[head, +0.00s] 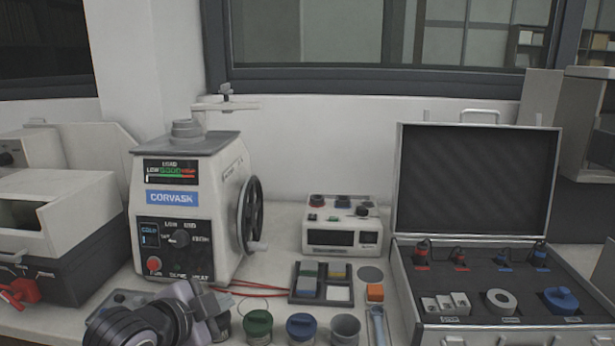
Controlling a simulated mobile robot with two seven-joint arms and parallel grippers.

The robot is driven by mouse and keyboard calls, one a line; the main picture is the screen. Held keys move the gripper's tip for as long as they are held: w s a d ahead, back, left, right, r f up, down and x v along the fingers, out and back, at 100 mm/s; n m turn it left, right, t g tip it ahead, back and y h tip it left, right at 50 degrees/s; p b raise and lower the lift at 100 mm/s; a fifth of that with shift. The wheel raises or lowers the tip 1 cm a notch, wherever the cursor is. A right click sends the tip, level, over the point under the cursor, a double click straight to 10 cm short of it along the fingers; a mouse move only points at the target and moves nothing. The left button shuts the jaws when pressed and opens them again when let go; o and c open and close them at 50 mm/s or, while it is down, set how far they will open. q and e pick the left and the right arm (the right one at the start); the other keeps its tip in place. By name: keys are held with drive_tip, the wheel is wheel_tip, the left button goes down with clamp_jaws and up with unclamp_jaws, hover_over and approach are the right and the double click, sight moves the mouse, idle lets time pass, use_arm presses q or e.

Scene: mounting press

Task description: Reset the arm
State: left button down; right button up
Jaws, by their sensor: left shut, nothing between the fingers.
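My left gripper (217,301) is low in the head view, in front of the mounting press. It is shut, with nothing seen between its fingers. The press (186,205) is a white machine marked CORVASK, with a load gauge, a dial and a red button. The gripper is apart from the swing arm and the wheel. My right gripper is not in view.
Green (258,323) and blue (301,326) lidded jars and a grey cup (345,329) stand right of the gripper. Behind them are a partitioned tray (320,299) and a small instrument (342,226). An open case (405,285) is at right, a red-handled machine (70,255) at left.

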use_arm(q)
drive_tip(key=s+a+f+n+g+y, duration=0.1)
drive_tip(key=s+a+f+n+g, duration=0.25)
drive_tip(key=s+f, duration=0.45)
drive_tip(key=s+a+f+n+g+y, duration=0.2)
drive_tip(key=s+f+n, duration=0.25)
drive_tip(key=s, duration=0.75)
drive_tip(key=s+a+f+n+g+y, duration=0.1)
drive_tip(key=s+a+f+n+g, duration=0.35)
drive_tip(key=s, duration=0.65)
drive_tip(key=w+d+f+t+h, duration=0.1)
drive_tip(key=w+d+f+t, duration=0.3)
drive_tip(key=w+f+t, duration=0.3)
wheel_tip(320, 180, down, 3)
drive_tip(key=shift+w+d+f+t+h, duration=0.2)
drive_tip(key=shift+t+h, duration=0.1)
drive_tip(key=shift+t, duration=0.8)
